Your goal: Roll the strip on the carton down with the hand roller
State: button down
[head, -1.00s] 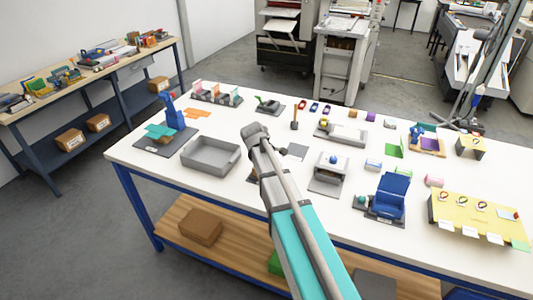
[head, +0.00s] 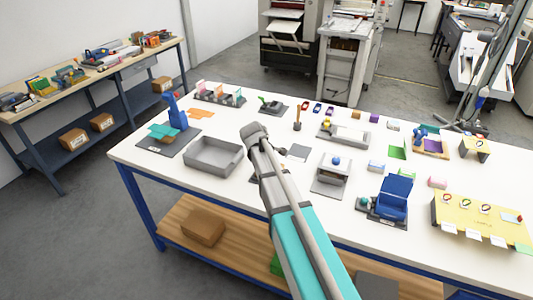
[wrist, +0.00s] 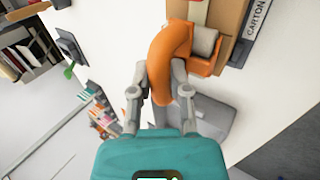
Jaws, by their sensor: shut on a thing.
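In the wrist view my gripper (wrist: 152,98) is shut on the orange handle of the hand roller (wrist: 172,48). I cannot tell whether the cylinder touches the carton. A pale patch with a red edge (wrist: 198,12) shows at the top of the picture beside the roller; it may be the strip, but most of it is out of frame. In the head view my arm hides the gripper, and I cannot make out the roller or carton.
The white table (head: 270,185) is crowded. A grey tray (head: 215,155) stands left of my arm, with a blue-handled device (head: 177,112) beyond it. A grey box-like fixture (head: 331,178) and a blue open box (head: 394,198) stand to the right. A yellow board (head: 478,218) lies far right.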

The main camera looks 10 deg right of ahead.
jog(key=shift+a, duration=0.1)
dwell(0.3)
jog(key=shift+w+a, duration=0.55)
jog(key=shift+a, duration=0.05)
dwell(0.6)
dwell(0.3)
jog(key=shift+r+p, duration=3.5)
jog(key=shift+p, duration=0.05)
jog(key=shift+f+b, duration=1.85)
